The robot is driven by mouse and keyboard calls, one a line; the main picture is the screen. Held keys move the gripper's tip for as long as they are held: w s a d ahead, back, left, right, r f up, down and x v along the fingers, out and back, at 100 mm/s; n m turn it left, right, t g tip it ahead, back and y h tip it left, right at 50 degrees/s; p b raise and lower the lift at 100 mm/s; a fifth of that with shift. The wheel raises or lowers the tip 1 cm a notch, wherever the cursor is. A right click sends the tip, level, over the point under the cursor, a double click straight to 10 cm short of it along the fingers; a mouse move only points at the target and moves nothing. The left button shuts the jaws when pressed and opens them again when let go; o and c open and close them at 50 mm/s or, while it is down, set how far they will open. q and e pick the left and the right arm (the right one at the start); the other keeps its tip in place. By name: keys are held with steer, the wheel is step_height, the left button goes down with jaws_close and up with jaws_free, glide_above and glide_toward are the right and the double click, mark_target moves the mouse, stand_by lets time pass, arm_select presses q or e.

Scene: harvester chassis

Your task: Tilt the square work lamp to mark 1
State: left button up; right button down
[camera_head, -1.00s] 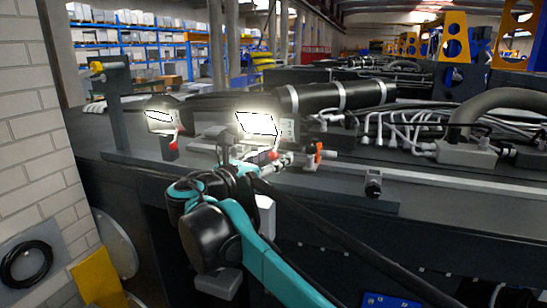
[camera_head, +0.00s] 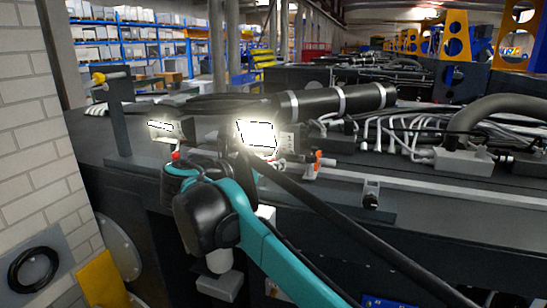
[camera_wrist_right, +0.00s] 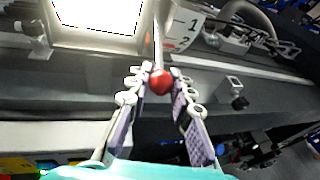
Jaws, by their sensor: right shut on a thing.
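The square work lamp (camera_head: 257,138) is lit, with its bright face toward me, near the middle of the head view. In the right wrist view its glowing face and pale frame (camera_wrist_right: 90,40) fill the top left. Beside it is a pale plate with marks 1 and 2 (camera_wrist_right: 185,27). A thin lever with a red ball knob (camera_wrist_right: 160,81) comes down between lamp and plate. My right gripper (camera_wrist_right: 160,88) is shut on the red knob, a finger on each side. In the head view my own arm hides most of that gripper. My left gripper is not seen.
An orange-handled valve (camera_head: 317,158) and a small dark fitting (camera_head: 371,192) are to the right. Hoses and a black cylinder (camera_head: 340,98) lie behind.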

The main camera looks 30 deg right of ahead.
steer(key=shift+s+a+r+y+p, duration=0.1)
steer(key=shift+r+y+p, duration=0.1)
steer(key=shift+r, duration=0.15)
steer(key=shift+a+r+y+p, duration=0.1)
steer(key=shift+r+p, duration=0.1)
steer(key=shift+r, duration=0.15)
steer(key=shift+r+p, duration=0.25)
steer(key=shift+p, duration=0.05)
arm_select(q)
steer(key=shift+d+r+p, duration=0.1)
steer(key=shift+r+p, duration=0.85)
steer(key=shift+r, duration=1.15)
arm_select(e)
steer(key=shift+s+a+r, duration=0.1)
steer(key=shift+s+r, duration=0.05)
steer(key=shift+r, duration=0.7)
steer(key=shift+s+a+r, duration=0.1)
steer(key=shift+r, duration=0.75)
steer(key=c, duration=1.5)
jaws_free()
steer(key=shift+o, duration=0.9)
steer(key=shift+a, duration=0.15)
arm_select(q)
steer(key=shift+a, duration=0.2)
arm_select(e)
steer(key=shift+s+a, duration=0.1)
